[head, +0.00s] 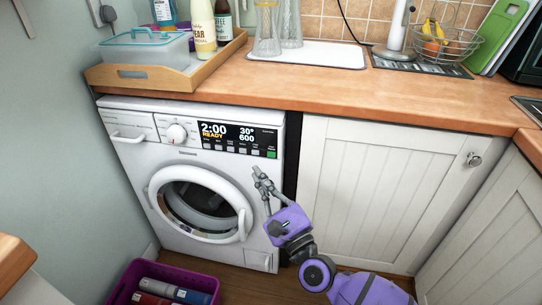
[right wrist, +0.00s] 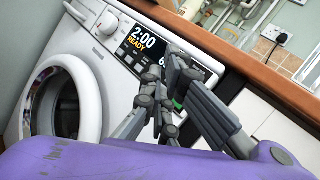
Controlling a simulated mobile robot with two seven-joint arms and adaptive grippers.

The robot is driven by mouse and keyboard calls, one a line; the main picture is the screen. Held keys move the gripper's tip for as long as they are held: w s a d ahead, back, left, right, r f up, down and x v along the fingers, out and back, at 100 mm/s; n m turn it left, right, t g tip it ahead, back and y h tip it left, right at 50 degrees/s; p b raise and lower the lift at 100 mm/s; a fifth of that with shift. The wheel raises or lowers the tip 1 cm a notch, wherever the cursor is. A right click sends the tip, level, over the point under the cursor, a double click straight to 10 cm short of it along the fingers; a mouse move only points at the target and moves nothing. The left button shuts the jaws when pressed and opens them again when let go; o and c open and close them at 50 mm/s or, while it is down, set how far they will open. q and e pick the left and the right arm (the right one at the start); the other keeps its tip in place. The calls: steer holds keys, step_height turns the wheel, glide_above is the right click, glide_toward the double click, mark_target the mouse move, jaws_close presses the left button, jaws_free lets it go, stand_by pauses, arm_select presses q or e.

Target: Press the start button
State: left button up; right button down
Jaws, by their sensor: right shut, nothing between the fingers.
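The white washing machine (head: 125,160) stands under the worktop at the left, its round door (head: 200,203) apparently shut. Its dark display panel (head: 237,137) reads 2:00, READY, 30° and 600. A green button (head: 271,154), which looks like the start button, is at the panel's lower right end. In the right wrist view only a bit of green (right wrist: 178,104) shows between my finger parts. My right gripper (head: 258,172) is shut and empty, just below the green button in the head view. Contact cannot be told. My left gripper is out of view.
The wooden worktop (head: 330,88) overhangs the machine. A white cupboard door (head: 385,190) is to its right. A purple crate (head: 125,285) with several items sits on the floor at the lower left. A tray (head: 150,80) with containers stands on the worktop.

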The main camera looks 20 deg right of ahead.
mark_target(271, 155)
steer(key=w+d+b, duration=0.2)
steer(key=w+d, duration=0.2)
steer(key=w, duration=0.1)
steer(key=shift+w, duration=0.4)
stand_by(0.9)
steer(key=shift+w+d, duration=0.1)
steer(key=shift+w, duration=0.05)
steer(key=shift+w+d, duration=0.1)
steer(key=shift+w, duration=0.1)
stand_by(0.5)
